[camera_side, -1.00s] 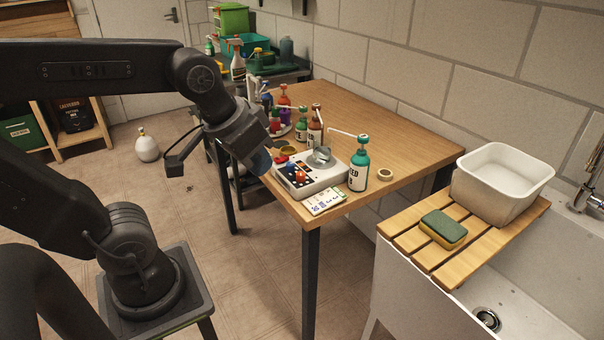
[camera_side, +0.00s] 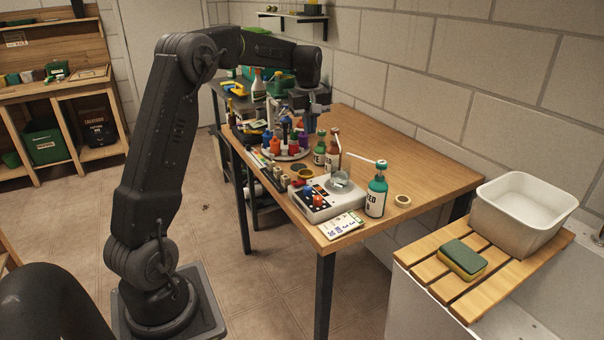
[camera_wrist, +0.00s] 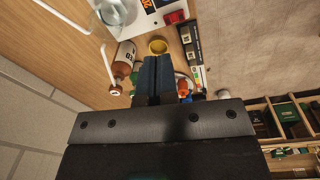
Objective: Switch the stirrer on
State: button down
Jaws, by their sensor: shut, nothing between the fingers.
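The stirrer (camera_side: 332,197) is a white box with a dark panel, a blue knob (camera_side: 308,190) and a red knob (camera_side: 318,200) on its front part. A clear glass beaker (camera_side: 341,179) stands on its plate. My gripper (camera_wrist: 155,62) is shut and empty. In the side view it hangs above the table, behind and clear of the stirrer, its fingertips hard to make out.
A green bottle (camera_side: 376,193) with a white spout stands right of the stirrer. Brown and green bottles, a round carousel of coloured bottles (camera_side: 287,153) and a yellow-rimmed bowl (camera_side: 301,172) stand behind it. A printed card (camera_side: 341,225) lies in front.

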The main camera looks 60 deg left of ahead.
jog(key=n, duration=0.2)
send_over(302, 179)
notch_tip(302, 179, down, 4)
jog(key=r, duration=0.1)
jog(key=shift+f+g, duration=0.2)
jog(key=shift+g, duration=0.1)
jog(key=shift+d, duration=0.1)
notch_tip(302, 179, down, 14)
jog(key=shift+f, duration=0.1)
jog(key=shift+f, duration=0.15)
dwell(0.4)
